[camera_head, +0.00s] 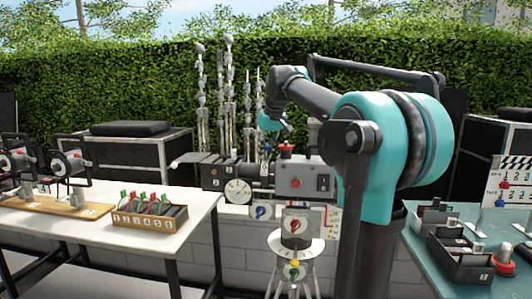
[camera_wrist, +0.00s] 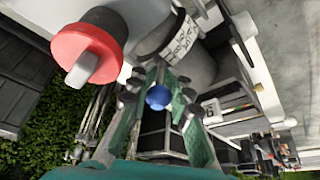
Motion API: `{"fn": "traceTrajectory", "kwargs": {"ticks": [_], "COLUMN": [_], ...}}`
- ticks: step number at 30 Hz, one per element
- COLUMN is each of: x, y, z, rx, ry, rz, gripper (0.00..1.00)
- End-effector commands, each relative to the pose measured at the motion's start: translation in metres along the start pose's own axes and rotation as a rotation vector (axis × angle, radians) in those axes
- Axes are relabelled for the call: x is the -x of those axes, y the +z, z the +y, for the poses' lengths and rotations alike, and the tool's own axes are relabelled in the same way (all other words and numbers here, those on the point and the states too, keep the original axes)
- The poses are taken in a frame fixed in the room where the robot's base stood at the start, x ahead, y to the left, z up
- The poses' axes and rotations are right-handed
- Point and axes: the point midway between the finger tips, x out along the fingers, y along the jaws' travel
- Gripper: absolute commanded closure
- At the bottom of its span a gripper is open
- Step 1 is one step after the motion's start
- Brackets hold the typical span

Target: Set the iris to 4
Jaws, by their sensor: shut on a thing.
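A grey film camera (camera_head: 310,180) with a dark lens barrel (camera_head: 215,172) stands on a tripod in the middle of the head view. In the wrist view, a pale ring (camera_wrist: 182,38) with dark scale marks wraps the barrel; I cannot read its setting. My gripper (camera_wrist: 157,90) has its teal fingers closed around a small blue knob (camera_wrist: 158,97) below that ring. In the head view my wrist is above the camera, and the fingertips cannot be made out.
A red knob (camera_wrist: 85,45) sits close on the left in the wrist view. In the head view a white table (camera_head: 100,236) with a numbered rack (camera_head: 150,210) is at left. A teal table (camera_head: 430,270) with dark boxes is at right. A hedge stands behind.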

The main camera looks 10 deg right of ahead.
Motion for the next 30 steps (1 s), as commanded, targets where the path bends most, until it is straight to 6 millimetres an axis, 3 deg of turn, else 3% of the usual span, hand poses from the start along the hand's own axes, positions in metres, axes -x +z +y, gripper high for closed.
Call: {"fn": "traceTrajectory", "kwargs": {"ticks": [18,29,30], "x": [0.004,0.004,0.004], "y": [0.017,0.017,0.017], "z": [-0.011,-0.012,-0.012], "rx": [0.052,0.056,0.056], "ry": [0.125,0.135,0.135], "rz": [0.203,0.218,0.218], "gripper": [1.00,1.00,0.81]}}
